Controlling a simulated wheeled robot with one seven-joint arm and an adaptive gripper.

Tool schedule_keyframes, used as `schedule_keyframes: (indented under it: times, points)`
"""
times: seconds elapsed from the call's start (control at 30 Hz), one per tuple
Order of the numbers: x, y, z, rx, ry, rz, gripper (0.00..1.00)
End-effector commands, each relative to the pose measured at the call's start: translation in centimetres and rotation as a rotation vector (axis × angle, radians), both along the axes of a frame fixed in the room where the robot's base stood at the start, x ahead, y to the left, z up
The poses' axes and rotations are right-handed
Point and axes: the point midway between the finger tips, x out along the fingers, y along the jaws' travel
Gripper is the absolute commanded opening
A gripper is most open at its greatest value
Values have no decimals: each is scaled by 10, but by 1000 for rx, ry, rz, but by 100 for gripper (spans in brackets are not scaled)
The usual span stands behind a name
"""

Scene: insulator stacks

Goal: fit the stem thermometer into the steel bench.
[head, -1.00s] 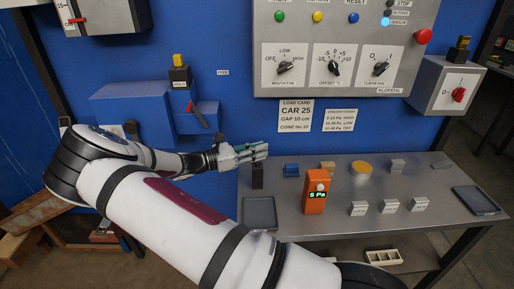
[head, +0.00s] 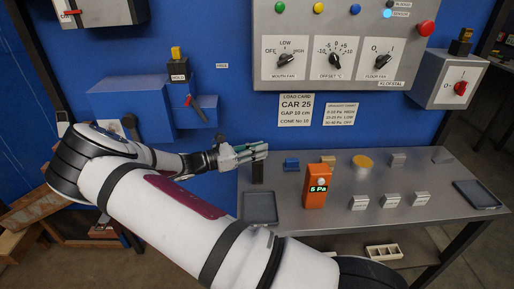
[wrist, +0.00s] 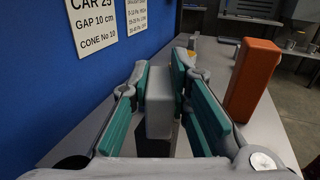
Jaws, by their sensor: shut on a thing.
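My gripper (head: 252,151) is over the back left of the steel bench (head: 290,222), close to the blue wall. In the wrist view my gripper (wrist: 165,100) is shut on a light grey block (wrist: 160,100). This block may be the stem thermometer, but no stem or dial can be made out. A dark upright block (head: 257,173) stands on the bench just below the fingers. A dark shape also shows under the grey block in the wrist view (wrist: 153,147). Whether the two touch is unclear.
An orange meter (head: 317,187) reading about 6 Pa stands right of my gripper. A grey tray (head: 260,208) lies in front. Blue (head: 291,164) and tan (head: 328,160) blocks, a yellow disc (head: 363,161) and several grey blocks stand farther right.

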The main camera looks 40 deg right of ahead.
Motion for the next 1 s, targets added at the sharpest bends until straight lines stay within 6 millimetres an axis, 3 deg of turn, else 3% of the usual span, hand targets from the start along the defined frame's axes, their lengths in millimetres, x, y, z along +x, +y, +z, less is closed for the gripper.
schedule_keyframes:
  times: [0.03,0.1,0.13,0.53,1.0]
  points:
    - [0,0,0,0,0,0,22]
    - [0,0,0,0,0,0,38]
    - [0,0,0,0,0,0,41]
    - [2,7,0,1,-1,2,41]
    - [23,91,0,2,-1,3,41]
